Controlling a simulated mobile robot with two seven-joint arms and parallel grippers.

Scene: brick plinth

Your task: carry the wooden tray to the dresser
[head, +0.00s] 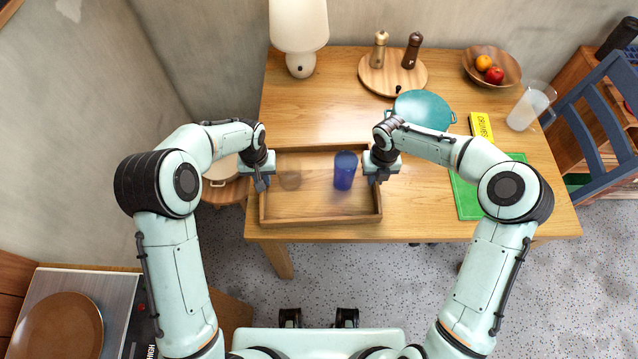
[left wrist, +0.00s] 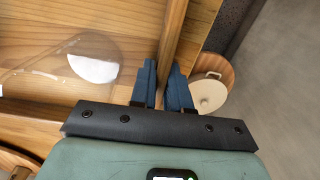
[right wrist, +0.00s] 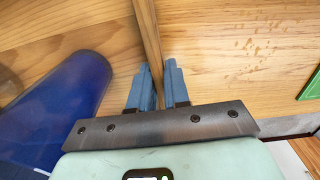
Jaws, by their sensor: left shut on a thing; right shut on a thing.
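The wooden tray (head: 320,219) is at the front left of the table, its front side near the table's edge. I cannot tell whether it rests on the table or is slightly raised. My left gripper (head: 262,184) is shut on its left wall, which also shows between the fingers in the left wrist view (left wrist: 172,40). My right gripper (head: 374,178) is shut on its right wall, also seen in the right wrist view (right wrist: 148,35). A blue cup (head: 345,172) stands in the tray's right half. A clear glass (left wrist: 70,62) is in its left part. I cannot make out which furniture is the dresser.
A teal pot (head: 423,110), yellow box (head: 481,127), green board (head: 467,197) and clear pitcher (head: 530,106) are on the table's right. A lamp (head: 299,35), round board (head: 393,75) and fruit bowl (head: 507,66) stand behind. A blue chair (head: 604,125) is at right.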

